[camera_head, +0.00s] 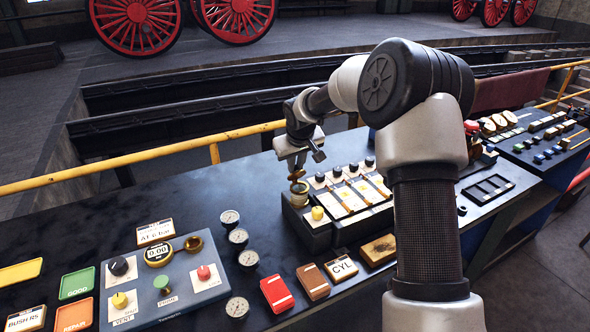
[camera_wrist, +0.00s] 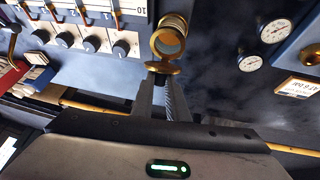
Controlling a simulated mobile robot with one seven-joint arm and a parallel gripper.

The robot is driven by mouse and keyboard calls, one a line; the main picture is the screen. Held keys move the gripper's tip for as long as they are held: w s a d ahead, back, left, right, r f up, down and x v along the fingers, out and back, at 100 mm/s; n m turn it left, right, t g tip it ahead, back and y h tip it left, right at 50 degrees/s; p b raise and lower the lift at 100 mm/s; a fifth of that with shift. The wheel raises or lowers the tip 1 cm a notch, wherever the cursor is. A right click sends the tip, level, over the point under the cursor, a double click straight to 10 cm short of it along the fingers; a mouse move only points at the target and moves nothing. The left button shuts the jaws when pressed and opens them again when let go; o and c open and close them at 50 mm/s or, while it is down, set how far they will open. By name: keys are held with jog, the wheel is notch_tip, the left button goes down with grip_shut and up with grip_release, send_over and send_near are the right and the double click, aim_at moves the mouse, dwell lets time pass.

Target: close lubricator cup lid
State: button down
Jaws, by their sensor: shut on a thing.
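The brass lubricator cup (camera_head: 299,195) stands at the back left corner of the black lubricator box (camera_head: 292,218). In the wrist view the cup (camera_wrist: 170,25) shows its round mouth uncovered. Its brass lid (camera_wrist: 163,67) is a small disc at the near side of the mouth, tilted away from it, so the lid is open. My gripper (camera_wrist: 164,76) has its two fingers close together at the lid, shut on its edge. In the head view my gripper (camera_head: 297,172) is right above the cup; the exact contact is too small to see there.
Black knobs (camera_head: 336,171) and white sight panels (camera_head: 350,198) lie right of the cup. Round gauges (camera_head: 238,236) stand to the left. A yellow rail (camera_head: 130,160) runs behind the bench.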

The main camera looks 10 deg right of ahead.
jog(key=f+t+b, duration=0.1)
jog(key=b, duration=0.2)
jog(key=s+f+t+b, duration=0.1)
jog(key=b, duration=0.2)
jog(key=shift+s+d+b, duration=0.25)
jog(key=shift+d+b, duration=0.05)
jog(key=t+b, duration=0.1)
jog(key=b, duration=0.1)
jog(key=s+t+y+b, duration=0.1)
jog(key=b, duration=0.1)
jog(key=s+f+t+b, duration=0.1)
jog(key=b, duration=0.2)
jog(key=shift+d+t, duration=0.3)
jog(key=shift+d, duration=0.05)
jog(key=f+t+b, duration=0.1)
jog(key=t+b, duration=0.1)
jog(key=b, duration=0.2)
jog(key=s+f+t+y+b, duration=0.1)
jog(key=b, duration=0.3)
jog(key=shift+s+d+m+t, duration=0.15)
jog(key=shift+m+t, duration=0.25)
jog(key=t+b, duration=0.1)
jog(key=b, duration=0.1)
jog(key=t+b, duration=0.1)
jog(key=b, duration=0.1)
jog(key=shift+s+f+y, duration=0.1)
jog(key=shift+s+y, duration=0.1)
jog(key=shift+y, duration=0.1)
